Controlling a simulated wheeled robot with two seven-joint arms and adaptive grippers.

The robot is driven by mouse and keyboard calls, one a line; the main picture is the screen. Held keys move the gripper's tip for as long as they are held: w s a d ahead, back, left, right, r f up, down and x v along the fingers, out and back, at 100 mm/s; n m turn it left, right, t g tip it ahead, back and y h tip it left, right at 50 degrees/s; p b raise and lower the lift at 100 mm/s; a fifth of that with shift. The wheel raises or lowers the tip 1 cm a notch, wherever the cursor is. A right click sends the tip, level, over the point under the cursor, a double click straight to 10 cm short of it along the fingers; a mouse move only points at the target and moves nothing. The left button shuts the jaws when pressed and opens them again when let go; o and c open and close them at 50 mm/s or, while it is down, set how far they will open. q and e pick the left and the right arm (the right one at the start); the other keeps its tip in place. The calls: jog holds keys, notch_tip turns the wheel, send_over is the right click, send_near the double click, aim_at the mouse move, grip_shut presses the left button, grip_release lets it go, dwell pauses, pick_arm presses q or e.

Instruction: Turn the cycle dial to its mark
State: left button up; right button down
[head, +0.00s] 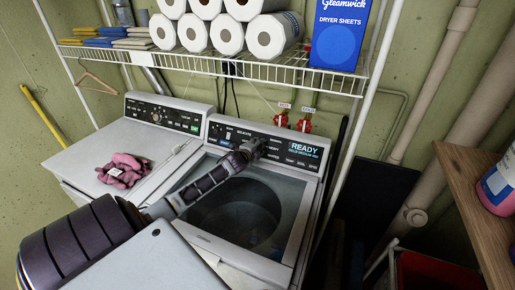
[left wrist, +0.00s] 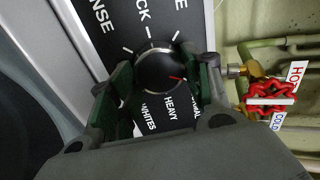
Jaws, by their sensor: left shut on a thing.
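The cycle dial (left wrist: 158,66) is a round black knob on the washer's dark control panel, with a red pointer line toward the lower right in the left wrist view. White ticks and partly hidden labels surround it; "HEAVY" and "WHITES" can be read below it. My left gripper (left wrist: 158,74) has one finger on each side of the dial and is shut on it. In the head view my left gripper (head: 253,149) reaches the panel and covers the dial. Which label is the mark, I cannot tell. My right gripper is not in view.
A lit "READY" display (head: 303,149) is right of the gripper. Red valves (head: 304,122) stand behind the panel. A wire shelf (head: 210,60) with paper rolls hangs above. Pink gloves (head: 124,170) lie on the left machine.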

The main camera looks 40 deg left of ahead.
pick_arm(q)
jog(key=m, duration=0.8)
jog(key=m+h, duration=0.1)
jog(key=m, duration=0.2)
jog(key=shift+s+a+f+m, duration=0.1)
jog(key=shift+s+f+m, duration=0.1)
jog(key=shift+f+m, duration=0.15)
jog(key=shift+m, duration=0.25)
jog(key=o, duration=1)
jog(key=shift+o, duration=0.2)
jog(key=shift+r, duration=0.1)
jog(key=shift+r, duration=0.1)
